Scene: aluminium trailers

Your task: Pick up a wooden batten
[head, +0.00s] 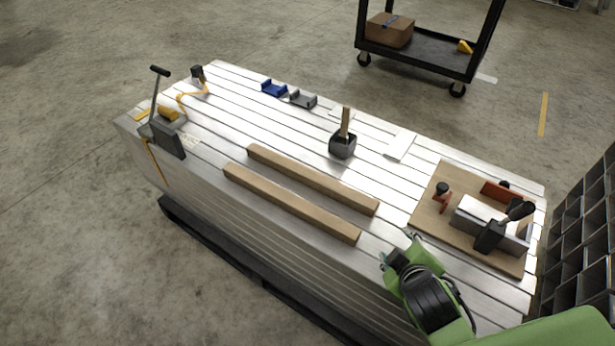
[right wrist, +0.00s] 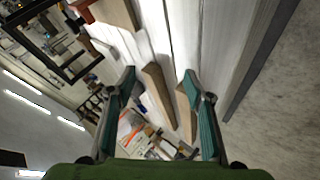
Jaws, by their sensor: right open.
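Two long wooden battens lie side by side on the slotted aluminium bed (head: 225,125), in the head view. The far batten (head: 312,181) and the near batten (head: 290,203) are apart, with bare bed between them. My right gripper (head: 398,252) is by the bed's front edge, beyond the right ends of both battens, touching neither. In the right wrist view my right gripper (right wrist: 159,77) is open and empty, with the far batten (right wrist: 155,88) and near batten (right wrist: 184,108) showing ahead, beyond the fingers. My left gripper is not in view.
A wooden board (head: 432,222) with clamping tools lies right of the battens. A mallet (head: 343,147) stands behind them. A lever tool (head: 164,135) stands at the left end. Blue (head: 274,88) and grey (head: 303,99) blocks lie at the back. Dark bins (head: 585,230) stand at right.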

